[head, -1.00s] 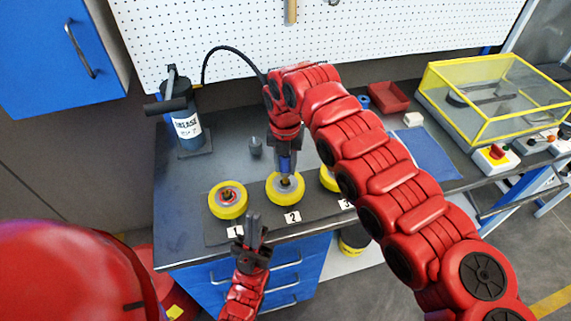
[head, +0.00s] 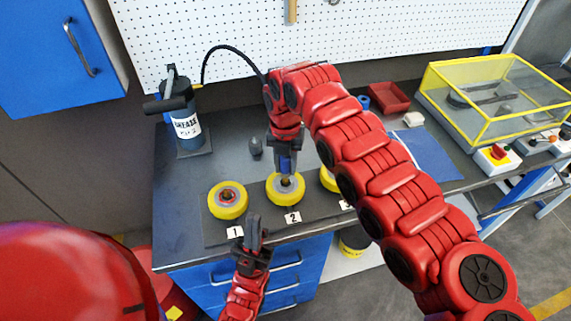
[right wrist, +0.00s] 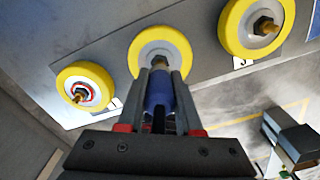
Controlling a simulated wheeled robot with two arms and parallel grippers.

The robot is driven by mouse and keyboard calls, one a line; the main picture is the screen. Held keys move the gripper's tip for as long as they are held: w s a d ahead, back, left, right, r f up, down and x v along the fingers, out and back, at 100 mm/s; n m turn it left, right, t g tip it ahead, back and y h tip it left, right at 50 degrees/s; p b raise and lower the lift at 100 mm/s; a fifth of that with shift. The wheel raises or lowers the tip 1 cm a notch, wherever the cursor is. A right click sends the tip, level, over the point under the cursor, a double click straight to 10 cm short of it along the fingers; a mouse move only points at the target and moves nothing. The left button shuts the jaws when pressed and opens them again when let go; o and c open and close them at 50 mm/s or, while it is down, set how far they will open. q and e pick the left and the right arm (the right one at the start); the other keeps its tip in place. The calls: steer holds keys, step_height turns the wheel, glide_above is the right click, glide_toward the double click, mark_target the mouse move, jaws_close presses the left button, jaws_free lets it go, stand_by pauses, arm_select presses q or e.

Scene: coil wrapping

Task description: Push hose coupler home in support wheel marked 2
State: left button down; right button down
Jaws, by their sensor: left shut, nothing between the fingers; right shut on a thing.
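The support wheel marked 2 (head: 272,196) is yellow with a grey hub and lies flat on the dark mat, its label in front. My right gripper (head: 286,168) points down over its hub, shut on the blue hose coupler (right wrist: 157,92). In the right wrist view, the coupler's far end lines up with the hub of wheel 2 (right wrist: 182,48). The fingers and coupler hide the contact, so I cannot tell how far it sits on the fitting. My left gripper (head: 253,222) is shut and empty, in front of the mat between labels 1 and 2.
Wheel 1 (head: 228,212), with a red ring at its hub, is on the left. Wheel 3 (right wrist: 231,20) is on the other side, partly hidden by my right arm in the head view. A grease pump (head: 186,125) with a black hose (head: 228,47) stands back left.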

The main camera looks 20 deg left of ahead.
steer(key=shift+f+b, duration=0.65)
steer(key=shift+f, duration=0.55)
steer(key=c, duration=0.5)
jaws_free()
steer(key=shift+r, duration=0.1)
steer(key=shift+r, duration=0.25)
step_height(320, 180, up, 10)
steer(key=shift+r+b, duration=0.1)
steer(key=shift+b, duration=1.15)
step_height(320, 180, up, 6)
steer(key=p, duration=0.5)
steer(key=shift+r, duration=0.25)
